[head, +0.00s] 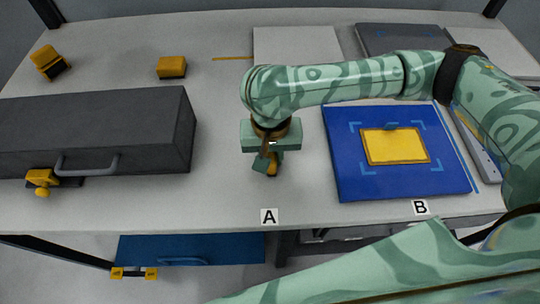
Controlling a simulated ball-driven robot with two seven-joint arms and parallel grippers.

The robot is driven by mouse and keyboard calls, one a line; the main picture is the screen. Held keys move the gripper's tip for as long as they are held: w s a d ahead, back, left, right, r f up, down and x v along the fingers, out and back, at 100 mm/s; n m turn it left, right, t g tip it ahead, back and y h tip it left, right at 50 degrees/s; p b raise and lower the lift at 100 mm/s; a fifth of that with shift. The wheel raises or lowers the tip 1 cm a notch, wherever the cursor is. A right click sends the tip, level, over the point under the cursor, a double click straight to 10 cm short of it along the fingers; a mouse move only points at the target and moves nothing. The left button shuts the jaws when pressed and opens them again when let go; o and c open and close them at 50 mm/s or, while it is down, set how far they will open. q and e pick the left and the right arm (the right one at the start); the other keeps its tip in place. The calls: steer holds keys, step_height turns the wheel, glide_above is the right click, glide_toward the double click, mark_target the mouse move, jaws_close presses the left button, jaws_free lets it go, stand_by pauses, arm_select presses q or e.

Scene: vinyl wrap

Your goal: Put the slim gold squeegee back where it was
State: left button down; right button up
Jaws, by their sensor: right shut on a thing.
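My right gripper (267,162) reaches down over the middle of the table, just behind the label A (269,216). My left gripper is not in view.
A dark grey case (110,125) fills the left, with a yellow tool (42,181) at its front. Yellow blocks (172,67) and (48,62) stand behind it. Right is a blue mat (340,170) bearing a yellow panel (395,146), near label B (420,207). Table space left of my gripper is clear.

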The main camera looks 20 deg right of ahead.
steer(key=shift+r, duration=0.1)
steer(key=o, duration=0.9)
arm_select(q)
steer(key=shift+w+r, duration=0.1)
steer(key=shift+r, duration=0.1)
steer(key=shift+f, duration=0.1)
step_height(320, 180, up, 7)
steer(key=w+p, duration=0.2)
steer(key=p, duration=0.5)
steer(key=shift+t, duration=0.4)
arm_select(e)
step_height(320, 180, up, 12)
steer(key=shift+r, duration=0.1)
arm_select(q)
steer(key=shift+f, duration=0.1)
